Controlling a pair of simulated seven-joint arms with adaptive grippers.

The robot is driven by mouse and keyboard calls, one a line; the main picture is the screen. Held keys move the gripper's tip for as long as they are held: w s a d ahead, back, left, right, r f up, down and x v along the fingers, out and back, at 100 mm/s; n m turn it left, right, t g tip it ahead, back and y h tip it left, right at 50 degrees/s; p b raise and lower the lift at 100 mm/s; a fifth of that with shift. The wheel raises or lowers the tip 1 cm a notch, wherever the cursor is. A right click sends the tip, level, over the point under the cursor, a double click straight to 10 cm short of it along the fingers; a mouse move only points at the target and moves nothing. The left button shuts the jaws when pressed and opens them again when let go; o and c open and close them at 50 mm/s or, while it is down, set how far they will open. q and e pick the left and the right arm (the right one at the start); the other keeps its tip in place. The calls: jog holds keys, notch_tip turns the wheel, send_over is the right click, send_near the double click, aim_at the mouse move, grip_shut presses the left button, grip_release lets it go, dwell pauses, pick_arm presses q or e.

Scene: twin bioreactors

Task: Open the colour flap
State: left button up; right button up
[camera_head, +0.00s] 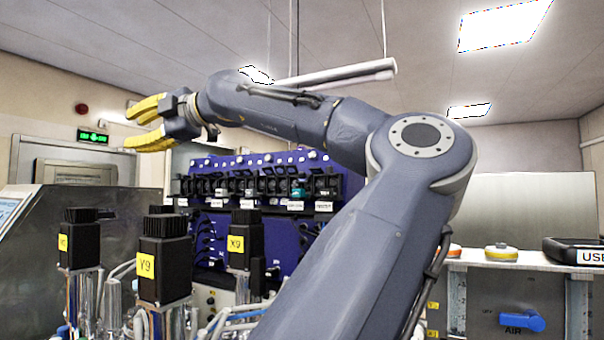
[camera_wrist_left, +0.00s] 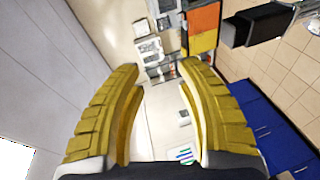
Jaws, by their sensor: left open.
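My left gripper (camera_head: 143,122) is at the upper left of the head view, raised above the black-topped valves. Its two yellow fingers are spread apart with nothing between them. In the left wrist view the open fingers (camera_wrist_left: 157,75) frame a distant wall and equipment. An orange and yellow panel (camera_wrist_left: 202,28) shows beyond the fingertips, well apart from them. It may be the colour flap, but I cannot tell for sure. No colour flap is recognisable in the head view, where my arm covers the middle. My right gripper is not in view.
Black-topped valves with yellow labels (camera_head: 163,262) stand at the lower left. A blue panel with black fittings (camera_head: 260,190) is behind them. At the right is a blue AIR handle (camera_head: 522,320) below a shelf. A ceiling-hung bar (camera_head: 345,74) passes behind my arm.

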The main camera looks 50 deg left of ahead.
pick_arm(q)
notch_tip(320, 180, up, 9)
jog(key=d+m+y, duration=0.1)
jog(key=m+y, duration=0.5)
jog(key=y, duration=0.2)
jog(key=w+d+r+m+t+y, duration=0.2)
jog(key=w+d+m+t+y, duration=0.3)
jog(key=m+t, duration=0.55)
jog(key=m+t+h, duration=1.5)
jog(key=m+h, duration=0.4)
jog(key=m, duration=0.1)
send_near(301, 172)
jog(key=x, duration=1)
jog(key=shift+w, duration=0.25)
jog(key=shift+c, duration=0.2)
jog(key=shift+r, duration=0.1)
grip_shut()
